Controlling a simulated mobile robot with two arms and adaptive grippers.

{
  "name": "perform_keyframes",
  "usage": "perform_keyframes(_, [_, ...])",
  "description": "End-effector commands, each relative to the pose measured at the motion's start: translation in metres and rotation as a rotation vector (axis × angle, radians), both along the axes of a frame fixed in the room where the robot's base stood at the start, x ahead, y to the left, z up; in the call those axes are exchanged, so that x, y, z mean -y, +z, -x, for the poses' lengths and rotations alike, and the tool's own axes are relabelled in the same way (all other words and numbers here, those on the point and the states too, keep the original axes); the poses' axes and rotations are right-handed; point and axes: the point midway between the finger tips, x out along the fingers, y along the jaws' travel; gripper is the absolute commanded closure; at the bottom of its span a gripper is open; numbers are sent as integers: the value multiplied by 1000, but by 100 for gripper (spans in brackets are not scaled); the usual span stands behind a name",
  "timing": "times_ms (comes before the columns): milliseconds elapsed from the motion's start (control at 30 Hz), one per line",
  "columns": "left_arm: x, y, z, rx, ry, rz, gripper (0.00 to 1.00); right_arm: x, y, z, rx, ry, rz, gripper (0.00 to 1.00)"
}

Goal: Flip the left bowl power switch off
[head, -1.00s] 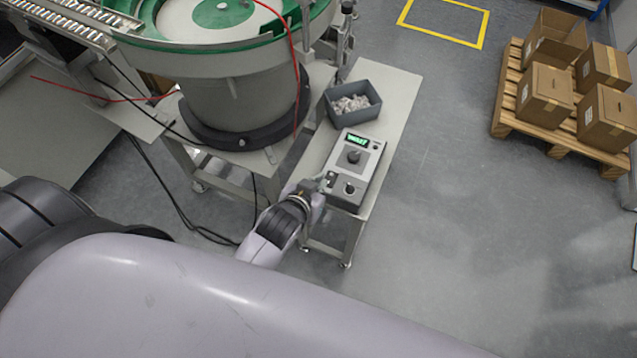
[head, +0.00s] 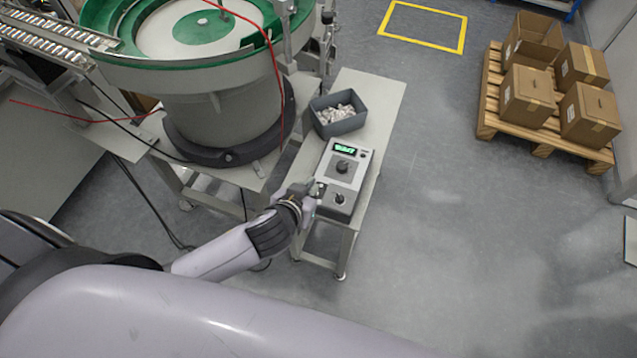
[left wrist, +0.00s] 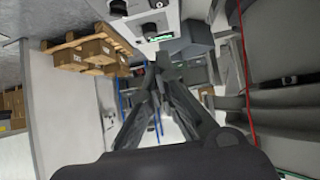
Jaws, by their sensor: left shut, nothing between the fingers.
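The control box (head: 352,166) stands on a narrow bench, with a lit green display (head: 345,150) and a dark round knob (head: 342,167). Its darker lower section (head: 345,207) carries a small switch or knob (head: 338,198); its position is too small to read. My left gripper (head: 315,190) is at the left edge of this section, partly covering it; I cannot tell if it touches. In the left wrist view its fingers (left wrist: 156,68) are together and empty, below the control box face (left wrist: 148,22). My right gripper is not in view.
The feeder bowl (head: 225,68) with green rim stands left of the bench (head: 385,110). A grey bin of light parts (head: 325,130) sits behind the control box. Dark cables hang under the feeder. A pallet of cartons (head: 490,115) is at the right; the floor between is clear.

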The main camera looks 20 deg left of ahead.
Motion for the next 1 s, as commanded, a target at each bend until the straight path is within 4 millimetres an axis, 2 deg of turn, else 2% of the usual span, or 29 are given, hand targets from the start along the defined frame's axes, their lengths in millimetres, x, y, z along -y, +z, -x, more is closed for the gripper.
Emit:
perform_keyframes(200, [-10,-3,2,-2,18,-11,100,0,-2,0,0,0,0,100])
perform_keyframes(567, [-10,-4,0,-2,19,-8,100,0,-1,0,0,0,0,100])
perform_keyframes(767, [-10,-18,-21,0,20,-10,100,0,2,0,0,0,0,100])
perform_keyframes(1000, [-8,-48,-60,0,20,-10,100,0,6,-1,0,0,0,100])
